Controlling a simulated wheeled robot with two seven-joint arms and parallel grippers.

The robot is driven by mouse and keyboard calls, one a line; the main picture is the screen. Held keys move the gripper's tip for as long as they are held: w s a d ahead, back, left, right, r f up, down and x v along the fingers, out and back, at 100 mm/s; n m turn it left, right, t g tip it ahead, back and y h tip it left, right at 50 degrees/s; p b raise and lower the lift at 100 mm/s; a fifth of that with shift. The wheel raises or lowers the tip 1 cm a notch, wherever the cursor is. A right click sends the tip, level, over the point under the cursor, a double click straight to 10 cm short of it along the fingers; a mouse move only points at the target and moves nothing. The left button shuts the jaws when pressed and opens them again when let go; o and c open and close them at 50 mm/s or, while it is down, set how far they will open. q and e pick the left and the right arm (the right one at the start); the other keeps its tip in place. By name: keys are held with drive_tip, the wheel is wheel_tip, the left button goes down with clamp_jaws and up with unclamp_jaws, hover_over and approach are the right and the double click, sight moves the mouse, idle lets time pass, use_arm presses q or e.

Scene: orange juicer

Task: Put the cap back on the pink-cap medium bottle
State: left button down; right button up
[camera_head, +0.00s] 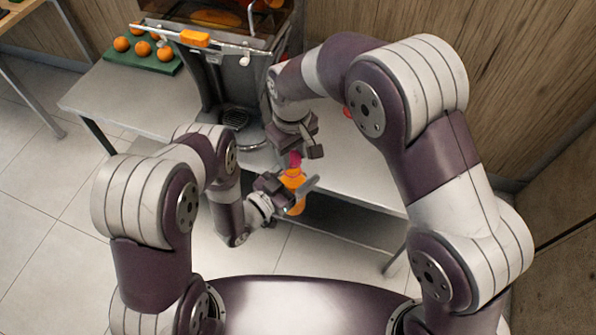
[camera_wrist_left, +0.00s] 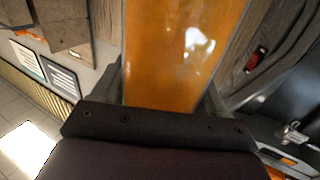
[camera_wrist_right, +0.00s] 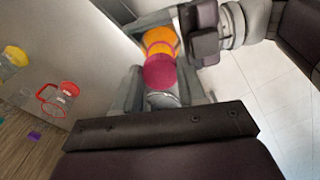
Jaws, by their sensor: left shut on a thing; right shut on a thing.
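The medium bottle (camera_head: 296,208) is full of orange juice and stands roughly upright in my left gripper (camera_head: 290,188). It fills the middle of the left wrist view (camera_wrist_left: 182,55), between the fingers. The pink cap (camera_head: 295,159) is held by my right gripper (camera_head: 303,150), just above the bottle's top. In the right wrist view the pink cap (camera_wrist_right: 160,73) lies between the right fingers, with the orange bottle (camera_wrist_right: 160,40) close beyond it. Whether cap and bottle neck touch cannot be told. Both grippers are shut on their things.
The juicer (camera_head: 225,70) stands on the grey table (camera_head: 140,95) behind my grippers. Several oranges (camera_head: 142,48) lie on a green tray (camera_head: 118,57) at the left. A red-capped jug (camera_wrist_right: 66,92) and a yellow-capped bottle (camera_wrist_right: 14,58) stand on the table in the right wrist view.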

sight(293, 189)
idle(0.6)
drive_tip(key=shift+f, duration=0.85)
drive_tip(key=shift+f, duration=0.6)
